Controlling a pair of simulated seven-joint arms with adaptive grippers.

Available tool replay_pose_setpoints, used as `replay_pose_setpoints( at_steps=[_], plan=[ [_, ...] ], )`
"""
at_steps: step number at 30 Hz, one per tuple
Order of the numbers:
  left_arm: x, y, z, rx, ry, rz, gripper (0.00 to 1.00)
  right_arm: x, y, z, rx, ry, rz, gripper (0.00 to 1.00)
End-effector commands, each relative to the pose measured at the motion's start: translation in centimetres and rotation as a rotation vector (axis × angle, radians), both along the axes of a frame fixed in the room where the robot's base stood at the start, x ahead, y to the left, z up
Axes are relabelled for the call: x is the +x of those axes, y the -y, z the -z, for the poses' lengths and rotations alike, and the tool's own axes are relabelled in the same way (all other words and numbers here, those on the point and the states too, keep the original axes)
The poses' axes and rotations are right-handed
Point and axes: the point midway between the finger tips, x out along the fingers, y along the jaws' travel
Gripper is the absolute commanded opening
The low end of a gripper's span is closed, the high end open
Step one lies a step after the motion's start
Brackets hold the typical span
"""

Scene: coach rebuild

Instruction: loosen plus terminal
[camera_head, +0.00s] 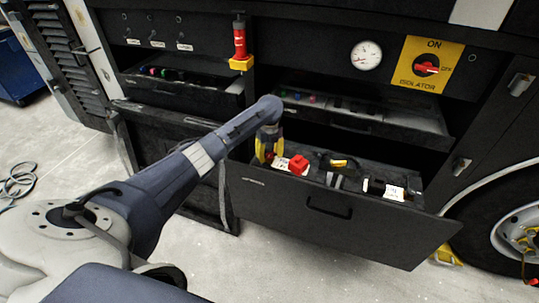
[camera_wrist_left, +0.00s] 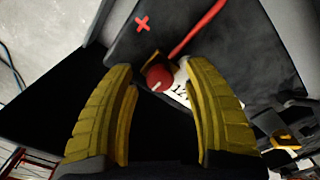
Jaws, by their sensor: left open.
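The plus terminal (camera_wrist_left: 159,78) shows in the left wrist view as a round red knob on a dark battery top (camera_wrist_left: 130,45), near a red plus mark (camera_wrist_left: 142,23). A red cable (camera_wrist_left: 197,30) runs up and right from near it. My left gripper (camera_wrist_left: 158,70) is open, with its yellow fingers on either side of the knob in the picture; I cannot tell whether they touch it. In the head view the left gripper (camera_head: 269,155) points down into the open drawer (camera_head: 330,215), beside a red block (camera_head: 298,165). My right gripper is not in view.
A white label (camera_wrist_left: 182,94) is partly hidden by a finger. A yellow-marked part (camera_head: 340,163) and a white-labelled part (camera_head: 394,192) lie further right in the drawer. Above are a red isolator switch (camera_head: 426,66), a gauge (camera_head: 366,55) and a red-and-yellow post (camera_head: 240,42).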

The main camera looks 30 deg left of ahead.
Motion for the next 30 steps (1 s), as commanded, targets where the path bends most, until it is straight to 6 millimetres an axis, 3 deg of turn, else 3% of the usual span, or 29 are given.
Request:
replay_pose_setpoints(
  at_steps=[2, 15, 30],
  plan=[
    [-0.01, 0.01, 0.0, 0.0, 0.0, 0.0, 0.5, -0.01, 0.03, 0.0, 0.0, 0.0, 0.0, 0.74],
    [-0.01, 0.01, -0.02, 0.0, 0.0, 0.0, 0.0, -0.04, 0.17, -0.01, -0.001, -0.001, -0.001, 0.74],
    [0.01, -0.01, 0.01, 0.0, -0.001, -0.091, 0.0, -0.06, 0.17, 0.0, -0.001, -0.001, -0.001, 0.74]
  ],
)
